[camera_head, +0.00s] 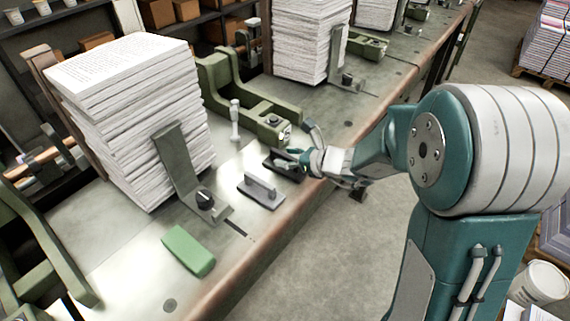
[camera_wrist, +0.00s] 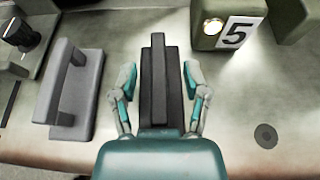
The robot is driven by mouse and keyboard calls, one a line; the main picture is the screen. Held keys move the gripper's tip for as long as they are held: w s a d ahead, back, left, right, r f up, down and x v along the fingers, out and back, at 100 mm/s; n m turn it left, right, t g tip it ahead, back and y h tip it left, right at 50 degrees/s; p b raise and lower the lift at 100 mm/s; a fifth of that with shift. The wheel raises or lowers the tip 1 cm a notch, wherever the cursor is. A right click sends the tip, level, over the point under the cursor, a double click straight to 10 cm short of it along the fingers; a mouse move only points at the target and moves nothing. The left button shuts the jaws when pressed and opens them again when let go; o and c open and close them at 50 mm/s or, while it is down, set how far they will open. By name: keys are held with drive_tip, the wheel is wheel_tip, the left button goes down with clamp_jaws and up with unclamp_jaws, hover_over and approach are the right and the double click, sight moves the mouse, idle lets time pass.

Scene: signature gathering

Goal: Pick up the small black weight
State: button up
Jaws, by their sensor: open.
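The small black weight (camera_wrist: 174,100) is a dark flat block with a raised bar handle along its middle. It lies on the metal bench near the front edge, and it also shows in the head view (camera_head: 284,168), partly covered by my gripper. My gripper (camera_wrist: 161,77) is open, with one finger on each side of the weight's handle. A gap shows between each finger and the handle. My gripper also shows in the head view (camera_head: 302,143), low over the bench. Whether the fingers touch the base is hard to tell.
A grey weight with a handle (camera_wrist: 75,92) lies just left of the black one. A green block (camera_head: 188,250) lies further left on the bench (camera_head: 120,265). A green clamp marked 5 (camera_wrist: 228,30) stands behind to the right. Tall paper stacks (camera_head: 135,115) stand at the back.

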drive_tip(key=shift+w+a+f, duration=0.15)
drive_tip(key=shift+w+a, duration=0.05)
drive_tip(key=shift+a, duration=0.15)
clamp_jaws()
